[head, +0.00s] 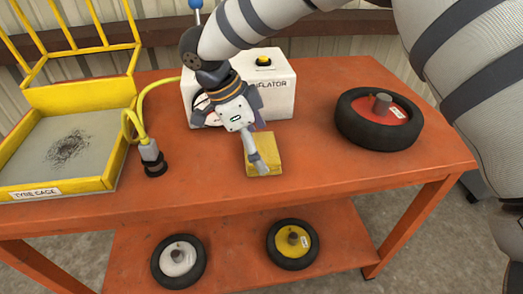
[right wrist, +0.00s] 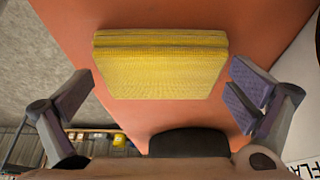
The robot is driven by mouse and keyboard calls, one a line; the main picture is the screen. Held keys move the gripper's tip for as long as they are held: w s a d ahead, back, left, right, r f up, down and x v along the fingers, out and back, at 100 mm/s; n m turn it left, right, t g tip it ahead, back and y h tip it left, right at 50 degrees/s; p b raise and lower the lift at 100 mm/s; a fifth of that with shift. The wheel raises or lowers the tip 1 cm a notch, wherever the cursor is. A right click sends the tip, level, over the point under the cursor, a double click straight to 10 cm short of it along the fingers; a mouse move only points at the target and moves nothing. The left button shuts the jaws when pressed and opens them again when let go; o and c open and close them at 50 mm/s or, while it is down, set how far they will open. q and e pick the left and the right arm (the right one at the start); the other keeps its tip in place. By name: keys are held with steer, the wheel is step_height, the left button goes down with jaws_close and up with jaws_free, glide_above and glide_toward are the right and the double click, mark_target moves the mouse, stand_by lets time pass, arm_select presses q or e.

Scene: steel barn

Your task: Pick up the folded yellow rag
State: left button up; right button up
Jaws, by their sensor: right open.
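The folded yellow rag (head: 266,150) lies on the orange table (head: 330,185) in front of the white inflator box. My right gripper (head: 257,158) is above the rag in the head view and partly covers it. In the right wrist view, the rag (right wrist: 160,68) shows its layered folds and lies ahead of the spread fingers (right wrist: 162,95). One finger is off to each side, with gaps between them and the rag. The right gripper is open and empty. My left gripper is not in view.
The white inflator (head: 270,88) stands close behind the rag. A yellow hose with a dark-ended connector (head: 152,158) and the yellow tyre cage (head: 70,150) are at left. A red-hubbed wheel (head: 378,120) lies at right. Two wheels rest on the lower shelf.

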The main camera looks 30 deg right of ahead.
steer(key=c, duration=0.9)
steer(key=shift+r, duration=0.15)
step_height(320, 180, up, 3)
steer(key=shift+w+f, duration=0.1)
steer(key=shift+f, duration=0.1)
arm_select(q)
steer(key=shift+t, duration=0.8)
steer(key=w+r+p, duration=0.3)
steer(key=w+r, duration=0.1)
arm_select(e)
steer(key=s+a+r, duration=0.2)
steer(key=s+r, duration=0.1)
steer(key=s, duration=0.1)
steer(key=s+a+r, duration=0.2)
steer(key=s+r, duration=0.1)
steer(key=s, duration=0.1)
steer(key=s+a+r, duration=0.2)
steer(key=s+r, duration=0.2)
steer(key=s, duration=0.1)
